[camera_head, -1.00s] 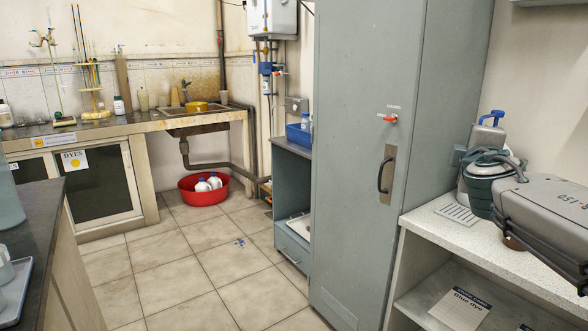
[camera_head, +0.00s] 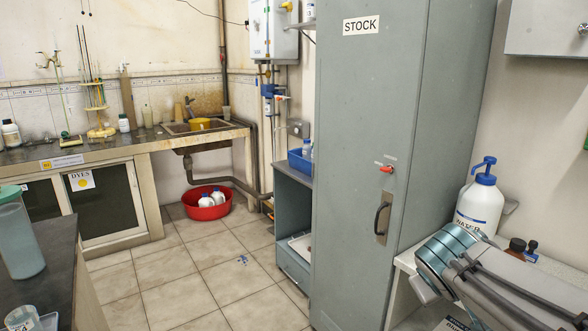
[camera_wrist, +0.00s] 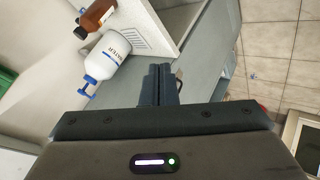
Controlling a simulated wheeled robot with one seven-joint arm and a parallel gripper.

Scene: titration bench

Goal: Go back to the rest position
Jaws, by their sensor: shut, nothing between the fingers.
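My gripper (camera_wrist: 158,84) shows in the wrist view with its two dark fingers together and nothing between them. It is in front of the grey cabinet and the light shelf top, apart from the white water bottle (camera_wrist: 109,53), which appears tipped in that view. In the head view my arm crosses the lower right corner, and my gripper's fingers cannot be made out there. The water bottle with a blue pump (camera_head: 480,203) stands upright on the shelf behind my arm.
A red basin (camera_head: 206,211) is under the sink. The tiled floor (camera_head: 200,275) is mostly clear.

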